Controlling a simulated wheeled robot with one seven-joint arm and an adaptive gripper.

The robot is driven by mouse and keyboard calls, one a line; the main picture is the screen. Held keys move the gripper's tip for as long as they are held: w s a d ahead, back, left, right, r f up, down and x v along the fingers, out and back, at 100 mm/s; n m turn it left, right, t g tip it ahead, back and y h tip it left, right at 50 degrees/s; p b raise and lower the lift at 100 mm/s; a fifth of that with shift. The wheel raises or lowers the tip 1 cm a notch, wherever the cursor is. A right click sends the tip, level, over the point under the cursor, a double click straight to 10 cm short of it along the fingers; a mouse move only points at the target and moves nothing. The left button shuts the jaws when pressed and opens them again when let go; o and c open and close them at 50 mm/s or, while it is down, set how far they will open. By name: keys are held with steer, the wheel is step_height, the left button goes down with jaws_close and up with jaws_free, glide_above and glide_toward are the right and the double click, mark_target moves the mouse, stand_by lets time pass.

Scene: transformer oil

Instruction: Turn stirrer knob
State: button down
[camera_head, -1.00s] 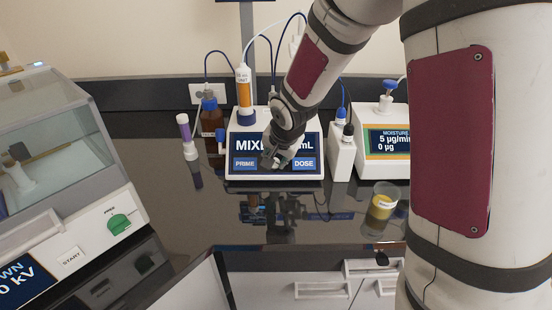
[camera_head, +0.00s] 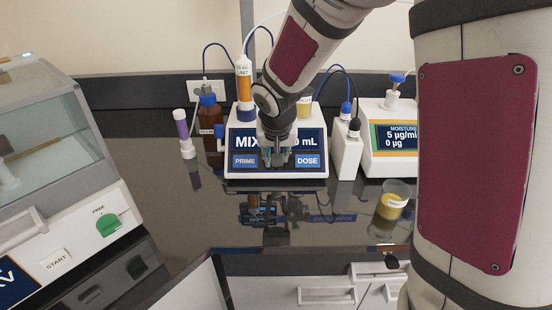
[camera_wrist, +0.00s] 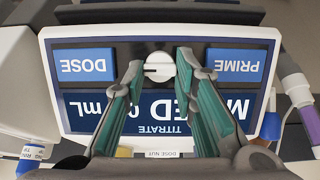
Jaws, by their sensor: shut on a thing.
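The stirrer knob (camera_wrist: 160,67) is a small white round knob between the blue DOSE and PRIME buttons of the titrator panel, upside down in the wrist view. A dark pointer mark on it faces the DOSE side. My gripper (camera_head: 277,161) is at the lower front of the white titrator (camera_head: 234,171). In the wrist view its teal-padded fingers (camera_wrist: 160,61) are on both sides of the knob, shut on it. In the head view the gripper hides the knob and part of the MIXED screen.
A cup of yellow oil (camera_head: 393,200) stands front right, beside the moisture meter (camera_head: 397,160). A large tester (camera_head: 75,225) is at left. The counter in front is clear.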

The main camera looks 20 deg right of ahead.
steer(key=n+b, duration=0.1)
steer(key=n, duration=0.1)
steer(key=n+h+b, duration=0.1)
steer(key=n, duration=0.1)
steer(key=shift+a+f+b, duration=0.1)
steer(key=shift+a+b, duration=0.1)
steer(key=shift+b, duration=0.1)
steer(key=n+b, duration=0.1)
steer(key=n, duration=0.1)
steer(key=n+h+b, duration=0.1)
steer(key=n, duration=0.1)
steer(key=shift+a+f+h, duration=0.1)
steer(key=shift+a+h, duration=0.05)
steer(key=shift+h, duration=0.15)
steer(key=n+h+b, duration=0.1)
steer(key=n+b, duration=0.1)
steer(key=n, duration=0.2)
steer(key=shift+s+n+t+b, duration=0.1)
steer(key=shift+n+t+b, duration=0.2)
steer(key=shift+b, duration=0.1)
steer(key=shift+s+a+f+n+t+b, duration=0.1)
steer(key=shift+n+t+b, duration=0.25)
steer(key=shift+n, duration=0.7)
steer(key=shift+a+n+t+b, duration=0.15)
steer(key=shift+n+b, duration=0.35)
steer(key=shift+n, duration=0.55)
steer(key=shift+d, duration=0.1)
steer(key=c, duration=1.3)
jaws_free()
